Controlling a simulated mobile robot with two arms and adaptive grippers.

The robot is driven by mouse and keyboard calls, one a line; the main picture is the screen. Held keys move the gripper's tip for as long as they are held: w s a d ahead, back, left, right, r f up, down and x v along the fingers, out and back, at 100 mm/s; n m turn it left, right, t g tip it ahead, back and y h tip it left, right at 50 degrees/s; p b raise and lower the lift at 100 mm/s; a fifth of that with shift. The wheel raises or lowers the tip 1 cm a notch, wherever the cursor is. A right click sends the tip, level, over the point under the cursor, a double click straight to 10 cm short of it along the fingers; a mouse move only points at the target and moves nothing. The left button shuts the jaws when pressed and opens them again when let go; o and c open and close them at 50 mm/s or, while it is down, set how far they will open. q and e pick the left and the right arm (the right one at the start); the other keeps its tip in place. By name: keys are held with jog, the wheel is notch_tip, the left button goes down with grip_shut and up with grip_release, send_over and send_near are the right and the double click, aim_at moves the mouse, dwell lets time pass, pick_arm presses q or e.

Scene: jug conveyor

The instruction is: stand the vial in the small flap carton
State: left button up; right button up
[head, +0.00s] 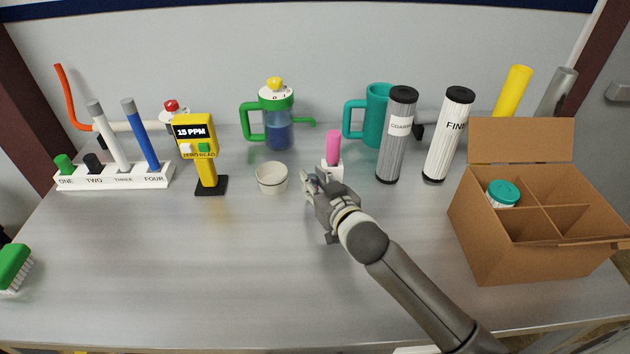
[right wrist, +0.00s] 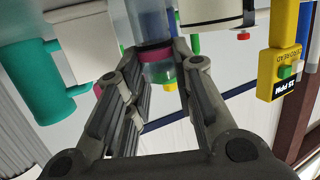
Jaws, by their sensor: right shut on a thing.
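My right gripper (head: 316,182) is in the middle of the table, in front of the white block with the pink tube. In the right wrist view its fingers (right wrist: 158,78) are closed around a clear vial (right wrist: 156,68) with a magenta band. In the head view the vial is mostly hidden by the gripper. The brown flap carton (head: 490,245) stands at the right, well apart from the gripper. Its back flap is raised and dividers split it into compartments. A teal-capped jar (head: 503,193) stands in the back left compartment; the others look empty. My left gripper is not in view.
A pale cup (head: 271,178) stands just left of the gripper. The white block (head: 331,170), a teal mug (head: 379,115) and COARSE (head: 397,150) and FINE (head: 447,140) cylinders stand behind or right. A yellow meter (head: 206,170) is farther left. The front table is mostly clear.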

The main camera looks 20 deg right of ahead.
jog(key=o, duration=0.8)
jog(key=shift+f, duration=0.1)
